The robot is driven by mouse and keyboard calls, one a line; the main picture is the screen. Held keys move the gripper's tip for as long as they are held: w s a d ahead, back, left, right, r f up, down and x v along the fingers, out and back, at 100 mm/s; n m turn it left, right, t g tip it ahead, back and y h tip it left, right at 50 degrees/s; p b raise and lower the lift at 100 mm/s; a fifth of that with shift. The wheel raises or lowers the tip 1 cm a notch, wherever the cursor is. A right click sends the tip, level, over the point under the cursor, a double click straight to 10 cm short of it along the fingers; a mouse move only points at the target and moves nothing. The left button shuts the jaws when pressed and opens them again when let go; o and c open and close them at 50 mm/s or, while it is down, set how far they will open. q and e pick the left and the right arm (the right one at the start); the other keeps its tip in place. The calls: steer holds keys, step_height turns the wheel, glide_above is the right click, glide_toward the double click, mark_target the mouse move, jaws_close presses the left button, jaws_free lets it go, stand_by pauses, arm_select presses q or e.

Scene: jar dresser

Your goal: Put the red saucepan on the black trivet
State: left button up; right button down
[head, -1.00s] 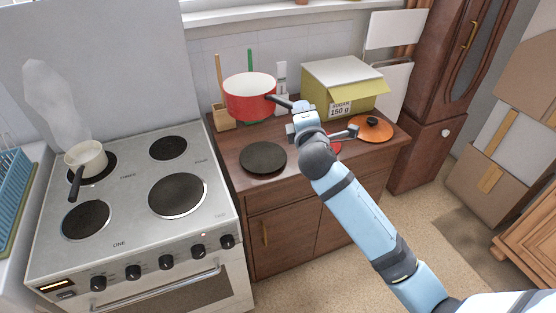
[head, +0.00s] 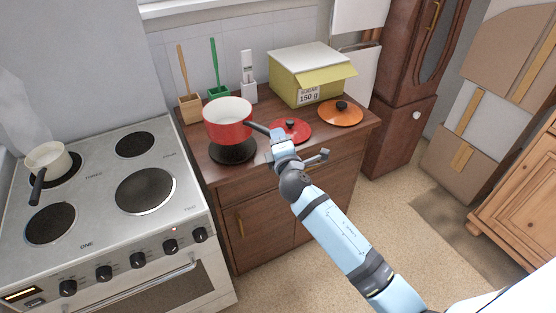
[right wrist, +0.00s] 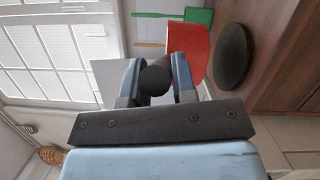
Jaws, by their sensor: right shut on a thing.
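The red saucepan (head: 228,124), white inside with a dark handle, is upright over the black trivet (head: 233,153), a round dark disc on the wooden dresser top. The pan hides the back of the trivet. My right gripper (head: 271,136) is shut on the handle, to the right of the pan. In the right wrist view the fingers (right wrist: 156,82) close around the dark handle. There the red pan side (right wrist: 190,46) and the trivet (right wrist: 232,56) show a narrow gap between them. My left gripper is not in view.
A red lid (head: 291,130) and an orange lid (head: 341,113) lie right of the pan. A yellow sugar box (head: 306,77) and utensil holders (head: 190,109) stand behind. The stove (head: 112,215) on the left carries a cream pot (head: 48,158).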

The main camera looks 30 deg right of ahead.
step_height(320, 180, down, 6)
steer(key=b, duration=0.1)
steer(key=shift+f+b, duration=0.2)
steer(key=shift+b, duration=0.15)
steer(key=shift+f, duration=0.1)
steer(key=c, duration=0.9)
jaws_free()
